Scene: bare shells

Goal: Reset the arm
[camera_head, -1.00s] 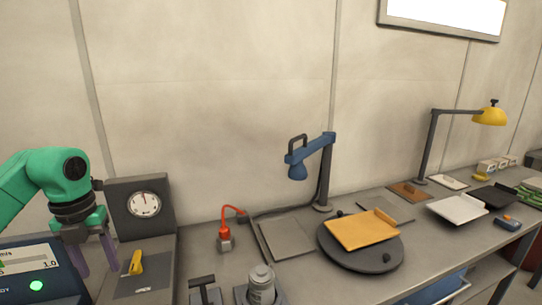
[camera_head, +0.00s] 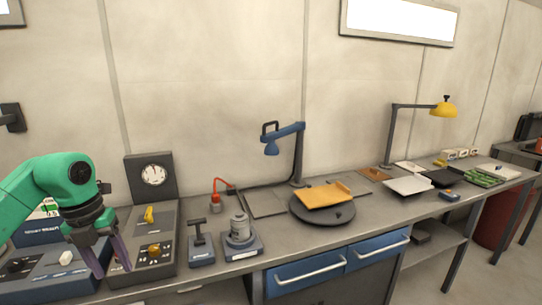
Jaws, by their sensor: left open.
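My left arm is green and comes in from the left in the head view. My left gripper (camera_head: 108,262) points downward with its two purple-grey fingers apart and nothing seen between them. It is in front of a grey panel box (camera_head: 165,226) with a yellow lever (camera_head: 149,215) and a round dial (camera_head: 153,174). The fingers overlap the box's left side in the picture; I cannot tell whether they touch it. My right arm and gripper are not in view.
A workbench (camera_head: 385,213) runs along the wall. On it are a grey cylinder on a base (camera_head: 240,228), a black-handled device (camera_head: 201,243), a turntable (camera_head: 335,213) with an orange tray (camera_head: 322,195), a blue lamp (camera_head: 285,138) and a yellow lamp (camera_head: 443,110). Blue drawers (camera_head: 305,276) sit below.

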